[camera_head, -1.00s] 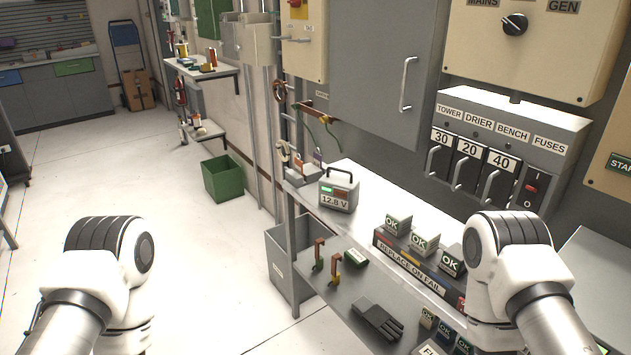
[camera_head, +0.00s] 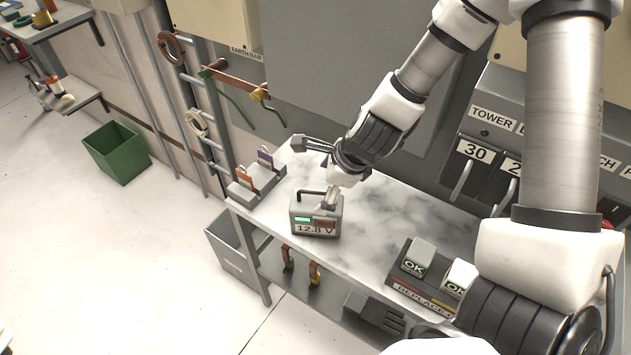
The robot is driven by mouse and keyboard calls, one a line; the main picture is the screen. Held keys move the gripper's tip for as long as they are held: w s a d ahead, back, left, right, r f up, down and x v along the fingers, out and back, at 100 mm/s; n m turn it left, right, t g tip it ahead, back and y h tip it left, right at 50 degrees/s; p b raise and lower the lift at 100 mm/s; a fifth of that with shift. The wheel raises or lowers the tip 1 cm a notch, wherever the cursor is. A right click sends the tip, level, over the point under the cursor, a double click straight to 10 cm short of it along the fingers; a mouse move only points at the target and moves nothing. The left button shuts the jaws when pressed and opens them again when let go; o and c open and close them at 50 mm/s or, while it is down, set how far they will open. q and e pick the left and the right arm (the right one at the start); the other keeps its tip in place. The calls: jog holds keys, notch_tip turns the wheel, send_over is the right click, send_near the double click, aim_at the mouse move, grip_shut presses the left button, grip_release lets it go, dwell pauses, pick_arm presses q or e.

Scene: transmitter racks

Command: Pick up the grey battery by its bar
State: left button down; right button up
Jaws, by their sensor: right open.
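The grey battery (camera_head: 299,222) stands upright on the marble-topped bench, with a 12.8 V label and a small green display on its front. Its dark bar (camera_head: 304,193) runs across the top, and its right part is hidden behind a finger of my right gripper. My right gripper (camera_head: 313,174) is open and empty, just above and behind the battery. One finger points left over the bench, and the other reaches down at the battery's top right. I cannot tell whether this finger touches it.
A small holder with upright tags (camera_head: 252,184) stands left of the battery. A rack of OK blocks (camera_head: 418,256) is to the right on the bench. A grey bin (camera_head: 232,257) and a green bin (camera_head: 115,152) stand on the floor. Marble right of the battery is clear.

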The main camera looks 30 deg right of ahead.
aim_at(310, 201)
jog(key=b+x, duration=0.6)
jog(key=x, duration=0.1)
jog(key=shift+a+f, duration=0.1)
jog(key=shift+f, duration=0.3)
jog(key=shift+w, duration=0.15)
jog(key=shift+r, duration=0.15)
jog(key=shift+a+r, duration=0.1)
jog(key=shift+c, duration=1.1)
jog(key=shift+s, duration=0.25)
jog(key=c, duration=0.5)
grip_shut()
